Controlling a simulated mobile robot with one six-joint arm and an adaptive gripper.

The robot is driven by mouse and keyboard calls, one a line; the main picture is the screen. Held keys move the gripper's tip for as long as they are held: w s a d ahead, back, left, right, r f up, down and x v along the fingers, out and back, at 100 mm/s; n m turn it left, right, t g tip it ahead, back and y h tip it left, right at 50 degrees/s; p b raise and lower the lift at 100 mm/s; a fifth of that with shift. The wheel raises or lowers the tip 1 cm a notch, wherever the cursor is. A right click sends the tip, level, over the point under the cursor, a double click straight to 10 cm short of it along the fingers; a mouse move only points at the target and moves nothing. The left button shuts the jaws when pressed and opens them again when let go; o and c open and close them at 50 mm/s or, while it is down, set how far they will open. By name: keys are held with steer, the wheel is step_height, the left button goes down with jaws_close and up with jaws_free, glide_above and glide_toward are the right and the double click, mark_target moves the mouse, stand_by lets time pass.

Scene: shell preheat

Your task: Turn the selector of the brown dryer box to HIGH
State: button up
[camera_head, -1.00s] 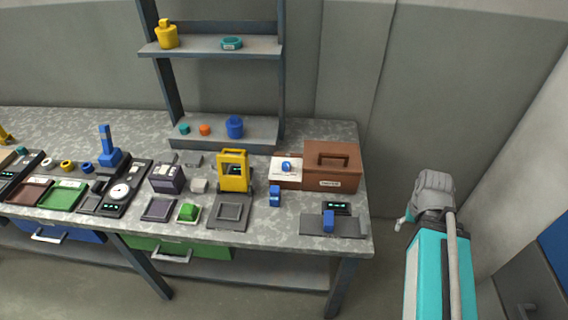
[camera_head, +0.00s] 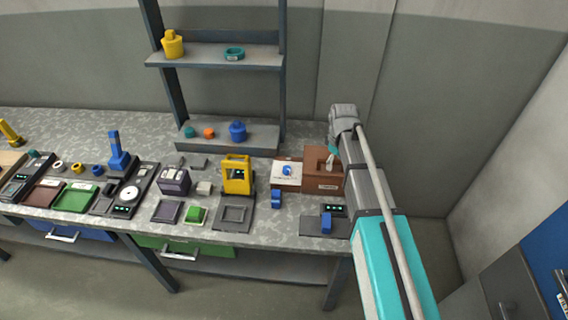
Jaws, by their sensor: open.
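The brown dryer box (camera_head: 328,181) stands at the right end of the bench, with its right side hidden behind my arm. A white panel (camera_head: 285,181) on its left part carries a blue selector knob (camera_head: 287,171). The knob's pointing direction and the panel marks are too small to read. My arm reaches in from the right over the bench end. Only a small tip of my gripper (camera_head: 333,152) shows, above the right part of the box and apart from the knob. Its fingers are mostly hidden by my arm, and nothing is seen held.
A yellow frame-like device (camera_head: 237,176) stands left of the box. A small blue block (camera_head: 276,199) and a grey plate with a blue lever (camera_head: 326,223) lie in front. A shelf (camera_head: 215,60) rises behind. The bench between box and plate is partly clear.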

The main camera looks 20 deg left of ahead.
mark_target(287, 168)
steer(key=w+a+r+n+p, duration=0.1)
steer(key=a+n, duration=0.6)
steer(key=a, duration=1)
steer(key=shift+w+a+r+p, duration=0.25)
steer(key=shift+w+r+p, duration=0.1)
steer(key=shift+r, duration=0.15)
steer(key=shift+f, duration=0.2)
step_height(287, 168, down, 13)
steer(key=b, duration=1.4)
steer(key=shift+f, duration=0.2)
